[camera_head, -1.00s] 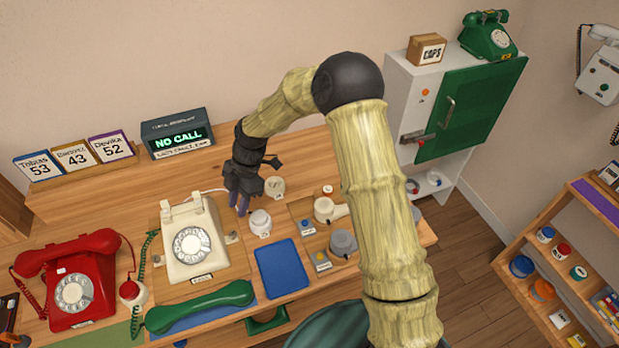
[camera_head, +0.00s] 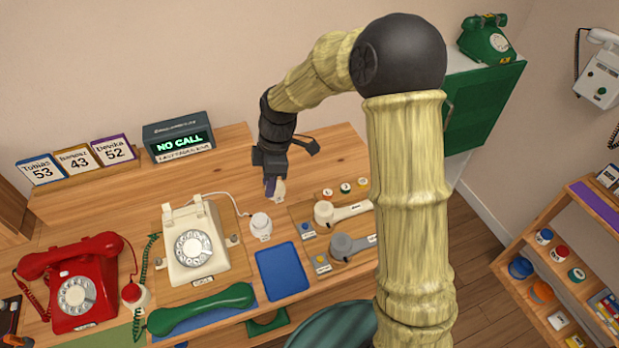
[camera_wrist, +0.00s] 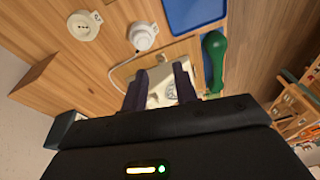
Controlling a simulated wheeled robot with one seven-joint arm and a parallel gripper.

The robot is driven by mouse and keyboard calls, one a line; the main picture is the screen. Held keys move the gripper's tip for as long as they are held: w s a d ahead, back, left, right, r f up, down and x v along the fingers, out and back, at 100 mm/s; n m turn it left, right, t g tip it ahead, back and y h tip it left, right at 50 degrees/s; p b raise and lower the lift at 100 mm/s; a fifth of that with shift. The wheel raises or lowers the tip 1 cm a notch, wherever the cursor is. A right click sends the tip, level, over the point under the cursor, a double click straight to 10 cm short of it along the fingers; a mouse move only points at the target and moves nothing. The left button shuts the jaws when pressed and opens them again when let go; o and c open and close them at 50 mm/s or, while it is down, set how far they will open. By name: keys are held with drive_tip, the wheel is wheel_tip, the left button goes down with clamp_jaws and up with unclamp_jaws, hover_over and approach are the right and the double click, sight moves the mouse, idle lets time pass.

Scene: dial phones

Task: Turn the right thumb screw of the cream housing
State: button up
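The cream housing (camera_head: 205,268) is a cream dial phone on a wooden board at the desk's left middle. A matching knob (camera_head: 156,260) is on the left side. My gripper (camera_head: 273,190) is above the desk, up and right of the right screw and apart from it. In the wrist view my gripper (camera_wrist: 160,72) has its two dark fingers spread with nothing held.
A cream disc (camera_wrist: 85,25) lies near my gripper. A green handset (camera_head: 200,308) lies in front of the housing; a red phone (camera_head: 80,285) stands left.

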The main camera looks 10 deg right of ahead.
drive_tip(key=s+d+r+m+t+p, duration=0.1)
drive_tip(key=s+d+r+m, duration=0.1)
drive_tip(key=d+m, duration=0.2)
drive_tip(key=s+d+r+m+t+h+p, duration=0.1)
drive_tip(key=s+d+r+m, duration=0.1)
drive_tip(key=s+d+m, duration=0.1)
drive_tip(key=shift+d+m, duration=0.7)
drive_tip(key=shift+d, duration=0.25)
drive_tip(key=shift+s+r, duration=0.1)
drive_tip(key=s+d+r+m+t+h, duration=0.1)
drive_tip(key=s+d+m, duration=0.7)
drive_tip(key=s+m, duration=0.1)
drive_tip(key=shift+d+r+m+t, duration=0.2)
drive_tip(key=shift+m+t, duration=0.2)
drive_tip(key=shift+m, duration=0.4)
drive_tip(key=shift+o, duration=0.8)
drive_tip(key=shift+a, duration=0.1)
